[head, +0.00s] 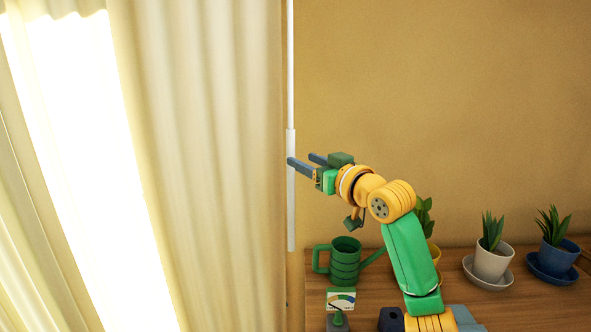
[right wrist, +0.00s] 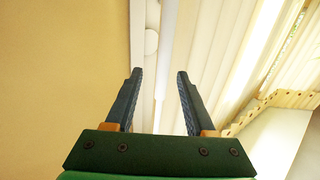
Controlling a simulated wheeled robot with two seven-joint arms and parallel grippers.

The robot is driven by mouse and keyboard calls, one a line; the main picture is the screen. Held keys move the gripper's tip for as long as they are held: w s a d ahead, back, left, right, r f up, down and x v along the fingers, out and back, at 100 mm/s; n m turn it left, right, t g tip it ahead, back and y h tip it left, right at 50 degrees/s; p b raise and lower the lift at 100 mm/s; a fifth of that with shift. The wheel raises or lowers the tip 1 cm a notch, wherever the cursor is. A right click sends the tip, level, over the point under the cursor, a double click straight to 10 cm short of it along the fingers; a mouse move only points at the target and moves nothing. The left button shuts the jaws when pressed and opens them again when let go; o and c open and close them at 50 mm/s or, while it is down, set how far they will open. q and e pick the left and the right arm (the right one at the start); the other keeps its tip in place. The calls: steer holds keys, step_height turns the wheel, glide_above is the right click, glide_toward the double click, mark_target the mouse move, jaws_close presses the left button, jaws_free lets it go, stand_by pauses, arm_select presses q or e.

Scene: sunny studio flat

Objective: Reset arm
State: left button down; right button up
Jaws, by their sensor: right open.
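My right gripper (head: 301,159) is open, with its arm reaching up and left from the lower right. Its fingers point left at a thin white rod (head: 291,212) that hangs upright beside the curtain. One fingertip overlaps the rod in the head view; I cannot tell whether they touch. In the right wrist view the open fingers (right wrist: 159,75) have nothing clamped between them, and pale curtain folds (right wrist: 208,45) lie beyond. My left gripper is not in view.
A bright cream curtain (head: 205,170) fills the left. The wall at upper right is bare.

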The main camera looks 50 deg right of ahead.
steer(key=shift+v, duration=0.8)
steer(key=shift+d, duration=0.1)
